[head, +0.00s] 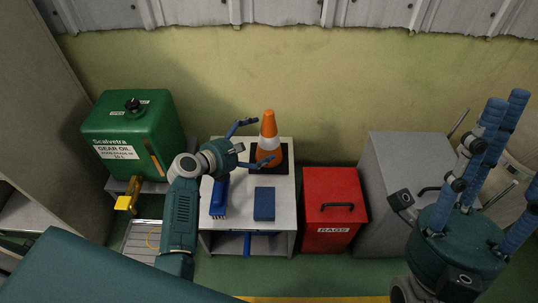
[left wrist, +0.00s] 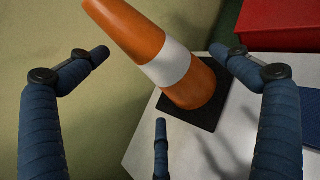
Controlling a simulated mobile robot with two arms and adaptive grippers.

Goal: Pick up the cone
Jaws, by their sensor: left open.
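The orange cone (head: 267,128) with a white band stands upright on its black square base on a light table (head: 284,215). In the left wrist view the cone (left wrist: 172,63) shows large, its tip cut off by the top edge. My left gripper (head: 260,141) is open, its blue fingers reaching toward the cone from the left. In the left wrist view the fingers (left wrist: 160,60) are spread, with the cone beyond and between them and nothing held. My right gripper (head: 500,165) is at the right, its blue fingers pointing up, apart and empty.
A blue brush (head: 219,196) and a blue box (head: 264,204) lie on the table in front of the cone. A green gear oil container (head: 135,132) stands left. A red rags bin (head: 333,195) and a grey cabinet (head: 385,205) stand right. A wall is close behind.

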